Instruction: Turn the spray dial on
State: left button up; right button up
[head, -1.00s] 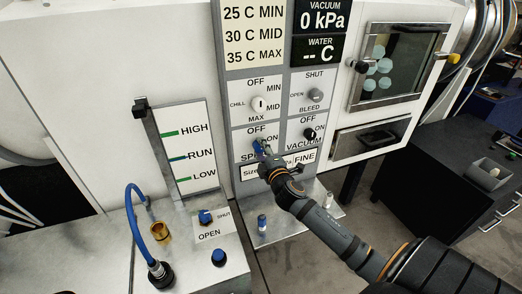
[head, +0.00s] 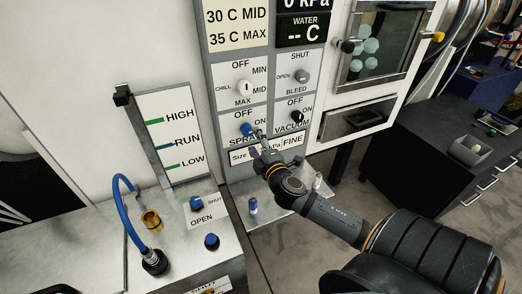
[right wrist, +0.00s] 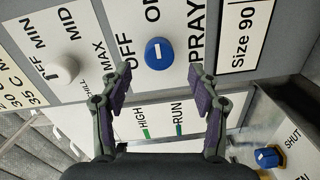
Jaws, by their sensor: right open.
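The spray dial (head: 246,129) is a small blue knob on the grey control panel, between the OFF, ON and SPRAY lettering. It also shows in the right wrist view (right wrist: 159,51), with a short white mark on its face; which label the mark points to is hard to tell. My right gripper (head: 257,143) is just below and right of the dial in the head view. In the right wrist view its two fingers (right wrist: 160,76) are spread and empty, with the dial beyond and between the tips, apart from them. My left gripper is not in view.
The white chill dial (head: 245,87), grey bleed dial (head: 302,75) and black vacuum dial (head: 297,116) sit close by on the panel. A metal shelf (head: 280,205) juts out below. A blue hose (head: 120,205) and blue shut/open knob (head: 196,203) stand at the left.

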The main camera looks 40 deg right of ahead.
jog(key=v, duration=0.6)
jog(key=shift+s, duration=0.4)
jog(key=shift+a, duration=0.1)
jog(key=shift+f, duration=0.1)
